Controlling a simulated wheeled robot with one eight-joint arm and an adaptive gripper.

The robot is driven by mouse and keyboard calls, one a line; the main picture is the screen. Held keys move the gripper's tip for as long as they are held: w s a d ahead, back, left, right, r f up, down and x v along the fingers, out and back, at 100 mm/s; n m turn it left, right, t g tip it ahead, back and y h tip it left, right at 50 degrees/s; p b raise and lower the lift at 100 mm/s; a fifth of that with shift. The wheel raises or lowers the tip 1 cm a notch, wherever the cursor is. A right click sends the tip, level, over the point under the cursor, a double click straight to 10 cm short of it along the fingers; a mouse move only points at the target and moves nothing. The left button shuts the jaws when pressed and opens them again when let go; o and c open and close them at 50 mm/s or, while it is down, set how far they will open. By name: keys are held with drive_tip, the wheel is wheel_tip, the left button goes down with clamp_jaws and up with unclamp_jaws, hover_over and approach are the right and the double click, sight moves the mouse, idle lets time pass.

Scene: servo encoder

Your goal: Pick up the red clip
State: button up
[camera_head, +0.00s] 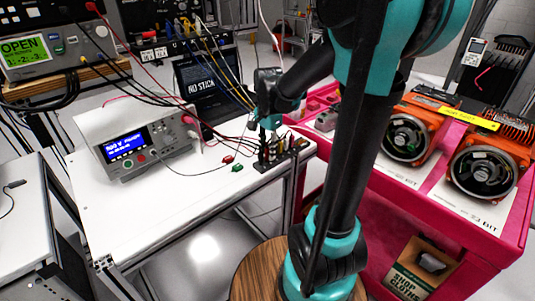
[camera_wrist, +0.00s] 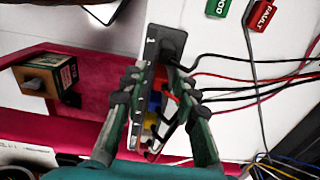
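My gripper (camera_head: 268,122) is over the front right corner of the white table. In the wrist view its fingers (camera_wrist: 155,88) are spread apart on either side of a black strip (camera_wrist: 150,48) with numbered marks. The strip holds several coloured parts and leads, including a small red piece (camera_wrist: 163,76), probably the red clip, between the fingers. Blue and yellow pieces sit below it. The fingers and leads partly cover these pieces, and contact cannot be told. The strip (camera_head: 270,166) also shows in the head view below my gripper.
A red FAULT block (camera_wrist: 262,15) and a green block (camera_wrist: 217,6) lie beside the strip. A power supply (camera_head: 138,144) stands behind left, with cables running across the table. A pink cart (camera_head: 400,195) with orange motors is at right. The table's front left is clear.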

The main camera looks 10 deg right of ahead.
clamp_jaws()
drive_tip(key=shift+r, duration=0.15)
